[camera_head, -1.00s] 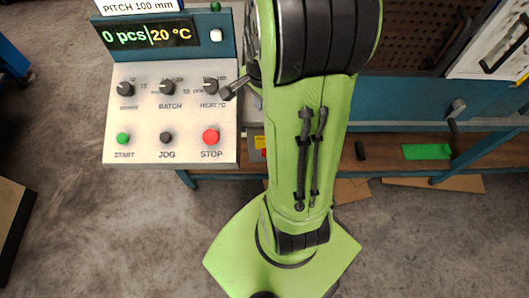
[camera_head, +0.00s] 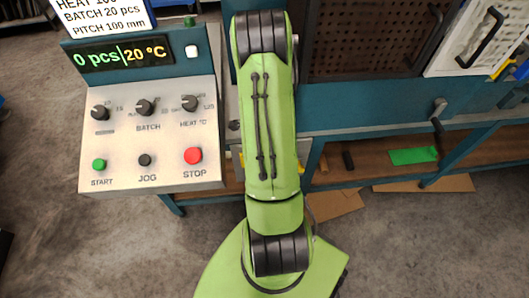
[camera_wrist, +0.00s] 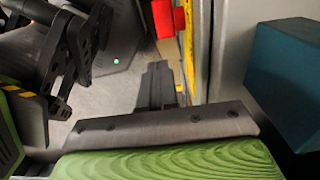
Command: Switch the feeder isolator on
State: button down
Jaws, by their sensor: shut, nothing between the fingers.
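The feeder isolator appears to be the red handle (camera_wrist: 163,18) on a yellow plate (camera_wrist: 201,50), seen nearly edge-on at the top of the wrist view. Its switch position cannot be read from this angle. My gripper (camera_wrist: 158,68) is shut and empty; its dark fingers point up the picture towards the red handle, with a visible gap in the picture. In the head view my green arm hides the gripper and the handle; only small yellow edges (camera_head: 301,166) show beside the arm.
The control panel (camera_head: 150,135) with knobs and buttons stands left of my arm. A teal block (camera_wrist: 288,75) is close on the right in the wrist view. A dark crank handle (camera_head: 438,125) sticks out at the right.

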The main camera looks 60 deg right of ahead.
notch_tip(320, 180, down, 11)
jog(key=b, duration=0.3)
jog(key=shift+r, duration=0.1)
jog(key=shift+s+d+t+y+b, duration=0.2)
jog(key=shift+t+y+b, duration=0.2)
jog(key=shift+t+y, duration=0.15)
jog(key=shift+s+d+f+t+y+b, duration=0.25)
jog(key=shift+s+f+t+y+b, duration=0.15)
jog(key=shift+f+t, duration=0.2)
jog(key=shift+d+f, duration=0.15)
jog(key=shift+f, duration=0.1)
dwell(0.4)
dwell(0.3)
